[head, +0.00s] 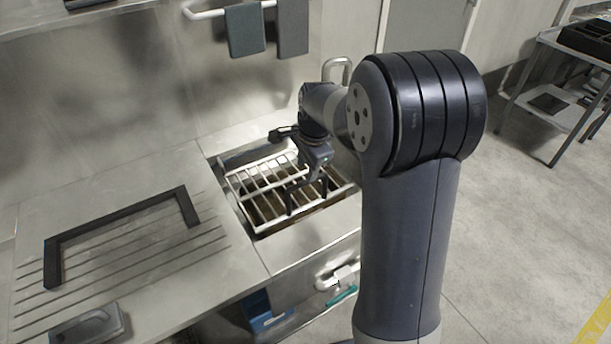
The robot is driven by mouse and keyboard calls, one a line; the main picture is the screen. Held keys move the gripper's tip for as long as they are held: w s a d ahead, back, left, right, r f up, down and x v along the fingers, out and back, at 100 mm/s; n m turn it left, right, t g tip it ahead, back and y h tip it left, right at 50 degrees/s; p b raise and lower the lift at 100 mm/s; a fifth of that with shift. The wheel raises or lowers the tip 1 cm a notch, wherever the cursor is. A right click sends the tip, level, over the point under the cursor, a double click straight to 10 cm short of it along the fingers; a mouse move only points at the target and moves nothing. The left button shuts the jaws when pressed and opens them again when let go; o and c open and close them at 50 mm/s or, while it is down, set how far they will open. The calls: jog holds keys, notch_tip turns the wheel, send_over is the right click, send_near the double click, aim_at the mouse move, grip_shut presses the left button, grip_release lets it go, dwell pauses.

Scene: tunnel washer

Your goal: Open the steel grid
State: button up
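The steel grid (258,211) is a rack of pale metal bars lying over the sink basin in the steel counter. It looks slightly raised at its near edge, but I cannot tell whether it is tilted. My gripper (307,199) points down over the right part of the grid. Its two dark fingers stand apart, with grid bars showing between and behind them. I cannot tell whether the fingertips touch the bars. My own arm hides the area to the right of the basin.
A dark angled frame (120,221) lies on the ribbed drainboard at left. Two grey towels (245,30) hang from a wall rail behind. A curved tap (338,63) stands behind my wrist. A blue container (268,315) sits below the counter. A trolley stands at far right, with open floor before it.

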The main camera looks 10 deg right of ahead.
aim_at(305, 183)
jog(key=f, duration=0.3)
jog(key=w+f, duration=0.1)
jog(key=f, duration=0.1)
jog(key=shift+a+f, duration=0.15)
jog(key=shift+a, duration=0.05)
jog(key=shift+c, duration=0.6)
grip_shut()
